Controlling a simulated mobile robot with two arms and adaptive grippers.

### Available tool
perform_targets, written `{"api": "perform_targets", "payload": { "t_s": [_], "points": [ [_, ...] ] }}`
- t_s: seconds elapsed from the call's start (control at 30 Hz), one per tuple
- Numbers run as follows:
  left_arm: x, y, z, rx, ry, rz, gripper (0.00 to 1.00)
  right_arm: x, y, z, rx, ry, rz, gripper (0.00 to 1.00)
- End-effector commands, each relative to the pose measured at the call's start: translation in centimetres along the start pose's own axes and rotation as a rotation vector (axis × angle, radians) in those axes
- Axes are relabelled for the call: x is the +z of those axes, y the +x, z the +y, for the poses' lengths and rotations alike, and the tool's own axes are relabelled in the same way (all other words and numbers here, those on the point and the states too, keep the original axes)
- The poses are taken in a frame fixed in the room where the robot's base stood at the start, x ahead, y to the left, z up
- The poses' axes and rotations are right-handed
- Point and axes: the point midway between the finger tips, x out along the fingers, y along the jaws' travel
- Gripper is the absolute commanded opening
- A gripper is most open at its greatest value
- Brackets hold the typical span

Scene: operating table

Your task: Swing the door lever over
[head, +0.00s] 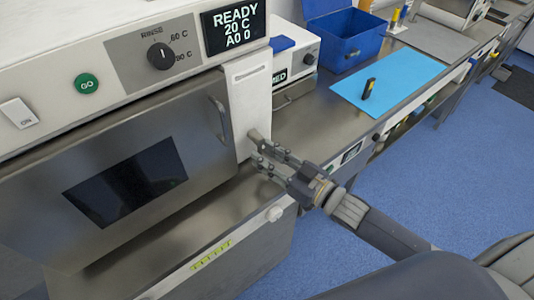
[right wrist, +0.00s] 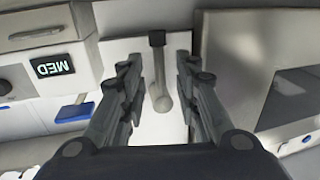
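The door lever (right wrist: 158,75) is a grey bar with a darker end, mounted on a pale panel. In the right wrist view it lies between the two fingers of my right gripper (right wrist: 158,88), with gaps on both sides. In the head view a short bit of the lever (head: 254,135) shows just beyond the fingertips of my right gripper (head: 264,153), at the machine's right side panel. The right gripper is open; I cannot tell whether it touches the lever. The steel door (head: 125,170) with a dark window looks closed. My left gripper is not in view.
A fixed handle (head: 218,120) sits on the door's right edge. The display (head: 236,25) reads READY. Right of the machine stand a white MED unit (head: 295,50) and a blue box (head: 345,38). Open floor lies in front.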

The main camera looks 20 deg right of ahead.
Motion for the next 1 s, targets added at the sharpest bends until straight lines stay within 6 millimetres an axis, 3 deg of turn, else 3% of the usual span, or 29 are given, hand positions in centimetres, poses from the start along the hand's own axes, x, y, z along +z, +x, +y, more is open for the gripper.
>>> {"api": "perform_targets", "payload": {
  "t_s": [0.33,0.37,0.5,1.0],
  "points": [
    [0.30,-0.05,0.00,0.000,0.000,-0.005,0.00,0.07,0.39,-0.02,0.000,0.000,-0.001,0.30],
    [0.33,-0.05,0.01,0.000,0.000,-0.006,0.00,0.07,0.39,-0.02,0.000,0.000,-0.001,0.28],
    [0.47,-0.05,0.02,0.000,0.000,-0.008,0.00,0.06,0.37,-0.02,0.000,0.000,-0.001,0.00],
    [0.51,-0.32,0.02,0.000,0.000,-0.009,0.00,0.06,0.42,-0.30,0.000,0.068,0.011,0.00]
  ]
}}
